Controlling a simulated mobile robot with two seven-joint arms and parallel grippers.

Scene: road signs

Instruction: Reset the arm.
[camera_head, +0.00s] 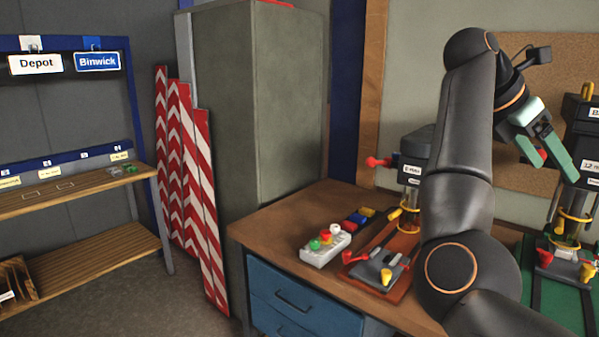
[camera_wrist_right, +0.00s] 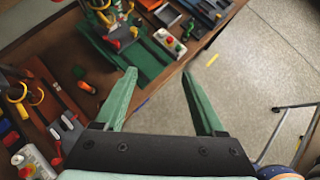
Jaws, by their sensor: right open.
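My right arm (camera_head: 462,140) rises from the lower right in the head view and bends over at the top. My right gripper (camera_head: 549,160) has green fingers and hangs above the workbench, in front of the brown board. In the right wrist view the gripper (camera_wrist_right: 160,95) shows its two fingers spread wide apart with nothing between them. Below them are the bench edge and the floor. My left gripper does not show in either view.
The wooden workbench (camera_head: 290,219) carries a button box (camera_head: 325,247) and a press on a red base (camera_head: 395,285). Another press stands on a green mat (camera_wrist_right: 137,68). A grey cabinet (camera_head: 262,110), striped boards (camera_head: 205,200) and a sign rack (camera_head: 75,185) stand left. Open floor (camera_wrist_right: 262,60) lies beside the bench.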

